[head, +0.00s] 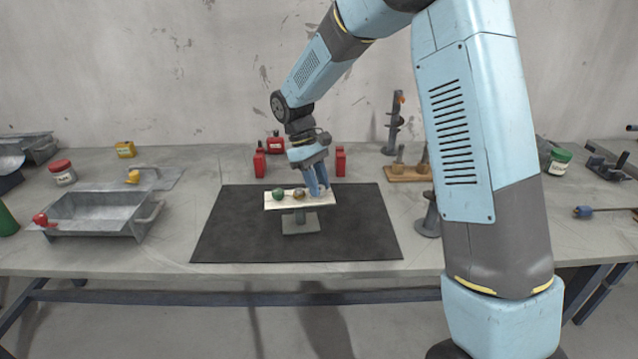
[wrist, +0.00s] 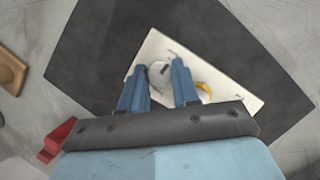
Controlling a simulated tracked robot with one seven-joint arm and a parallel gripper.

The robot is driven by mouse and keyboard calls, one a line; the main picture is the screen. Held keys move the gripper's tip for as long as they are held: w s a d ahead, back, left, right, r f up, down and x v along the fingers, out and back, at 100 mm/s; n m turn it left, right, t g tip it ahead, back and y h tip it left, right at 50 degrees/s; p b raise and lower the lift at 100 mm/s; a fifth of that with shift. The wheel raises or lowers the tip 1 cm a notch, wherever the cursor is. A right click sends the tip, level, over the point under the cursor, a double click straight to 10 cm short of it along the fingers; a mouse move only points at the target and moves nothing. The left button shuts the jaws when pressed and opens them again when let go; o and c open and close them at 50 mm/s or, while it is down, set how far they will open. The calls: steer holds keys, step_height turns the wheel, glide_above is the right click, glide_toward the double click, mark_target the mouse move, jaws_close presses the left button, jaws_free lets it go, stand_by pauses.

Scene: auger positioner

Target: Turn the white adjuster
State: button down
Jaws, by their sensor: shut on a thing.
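The white adjuster (wrist: 160,75) is a round, pale grey-white knob with a dark mark on top, on a pale panel (wrist: 152,46). In the wrist view it sits between the two blue fingers of my gripper (wrist: 159,67), which is shut on it. In the head view my gripper (head: 317,188) is at the right end of the panel (head: 282,205), and its fingers hide the adjuster. A yellow knob (wrist: 204,91) shows partly behind the right finger.
The panel stands on a grey base (head: 300,224) on a dark mat (head: 230,225). Red blocks (head: 259,163) and a red container (head: 275,144) stand behind it. A metal tray (head: 95,213) is at left, a wooden block with pegs (head: 405,174) at right. The front of the mat is clear.

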steer(key=c, duration=0.8)
jaws_free()
steer(key=v, duration=1.3)
steer(key=shift+w+a+r, duration=0.2)
steer(key=shift+w+r, duration=0.05)
